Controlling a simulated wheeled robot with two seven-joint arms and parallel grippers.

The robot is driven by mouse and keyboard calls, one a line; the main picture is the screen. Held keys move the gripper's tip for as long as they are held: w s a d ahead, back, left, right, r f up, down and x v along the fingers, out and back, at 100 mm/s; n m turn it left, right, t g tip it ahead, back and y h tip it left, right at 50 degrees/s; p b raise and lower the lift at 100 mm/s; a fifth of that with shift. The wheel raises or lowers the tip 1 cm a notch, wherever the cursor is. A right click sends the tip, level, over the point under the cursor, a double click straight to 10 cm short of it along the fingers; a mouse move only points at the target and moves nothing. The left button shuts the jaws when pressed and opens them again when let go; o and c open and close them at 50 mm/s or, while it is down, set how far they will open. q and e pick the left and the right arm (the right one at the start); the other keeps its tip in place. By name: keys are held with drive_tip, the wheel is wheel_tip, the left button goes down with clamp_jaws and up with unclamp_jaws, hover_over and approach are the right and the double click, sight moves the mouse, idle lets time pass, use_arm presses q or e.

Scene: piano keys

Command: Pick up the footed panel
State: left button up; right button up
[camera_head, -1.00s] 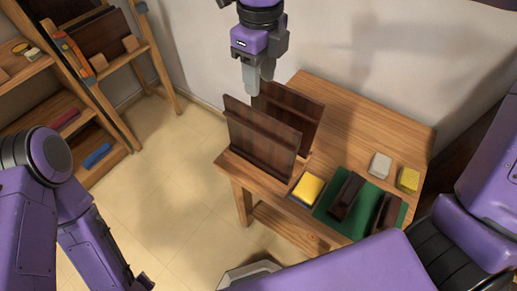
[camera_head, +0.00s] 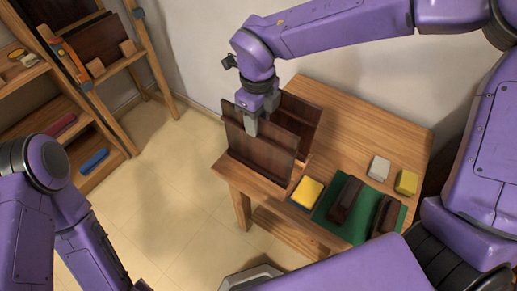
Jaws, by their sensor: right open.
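Dark brown wooden panels stand upright at the left end of the wooden table. The front panel (camera_head: 257,153) has a ledge along its lower part, and a second panel (camera_head: 302,115) stands behind it. I cannot tell for certain which is the footed panel, as their lower parts are partly hidden. My right gripper (camera_head: 251,124) is open and points down at the top edge of the front panel. One finger shows in front of that panel; the other is hard to make out. My left arm is at the lower left, with its gripper out of view.
The table (camera_head: 350,125) also holds a green mat (camera_head: 330,212) with dark blocks, a yellow sponge-like block (camera_head: 307,190), a white block (camera_head: 378,167) and another yellow block (camera_head: 406,182). A wooden shelf (camera_head: 55,100) stands at the left. The table's back is clear.

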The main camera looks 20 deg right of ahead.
clamp_jaws()
drive_tip(key=shift+w, duration=0.1)
idle(1.2)
